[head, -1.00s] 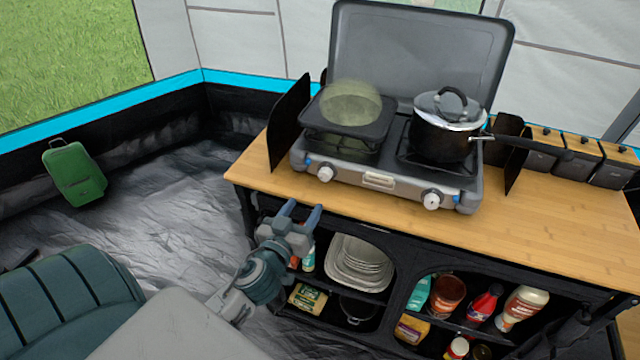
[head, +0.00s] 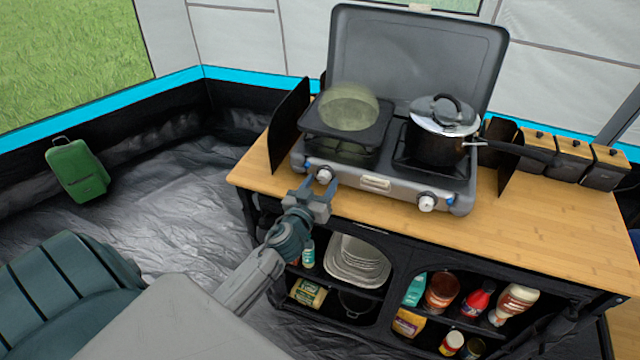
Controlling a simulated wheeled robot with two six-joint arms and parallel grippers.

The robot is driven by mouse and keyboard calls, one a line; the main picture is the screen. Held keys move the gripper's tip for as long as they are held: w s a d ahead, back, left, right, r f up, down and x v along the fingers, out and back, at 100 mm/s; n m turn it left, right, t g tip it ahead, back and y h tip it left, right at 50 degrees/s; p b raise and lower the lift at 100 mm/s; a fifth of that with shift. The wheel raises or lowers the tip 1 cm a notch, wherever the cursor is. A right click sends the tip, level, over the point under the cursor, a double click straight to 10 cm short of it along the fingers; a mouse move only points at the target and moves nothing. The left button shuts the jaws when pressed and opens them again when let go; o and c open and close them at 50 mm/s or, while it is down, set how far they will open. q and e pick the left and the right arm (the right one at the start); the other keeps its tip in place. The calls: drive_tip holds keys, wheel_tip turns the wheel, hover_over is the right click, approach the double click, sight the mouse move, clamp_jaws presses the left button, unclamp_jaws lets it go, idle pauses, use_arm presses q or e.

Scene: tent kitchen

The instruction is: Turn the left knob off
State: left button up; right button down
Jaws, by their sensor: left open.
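The left knob (head: 324,175) is a white knob on the front face of the grey camping stove (head: 400,188), below the left burner. The right knob (head: 427,202) is a similar white one further right. My left gripper (head: 314,188) is open, with its two fingers pointing up at the left knob. One finger is left of the knob and the other right of it. I cannot tell whether they touch it. My right gripper is not in view.
A pot (head: 440,135) with a lid stands on the right burner, its long handle reaching right. A translucent greenish round shape (head: 349,107) is over the left burner. Dark wind guards flank the stove.

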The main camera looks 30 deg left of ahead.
use_arm(q)
drive_tip(key=c, duration=1)
drive_tip(key=shift+o, duration=0.2)
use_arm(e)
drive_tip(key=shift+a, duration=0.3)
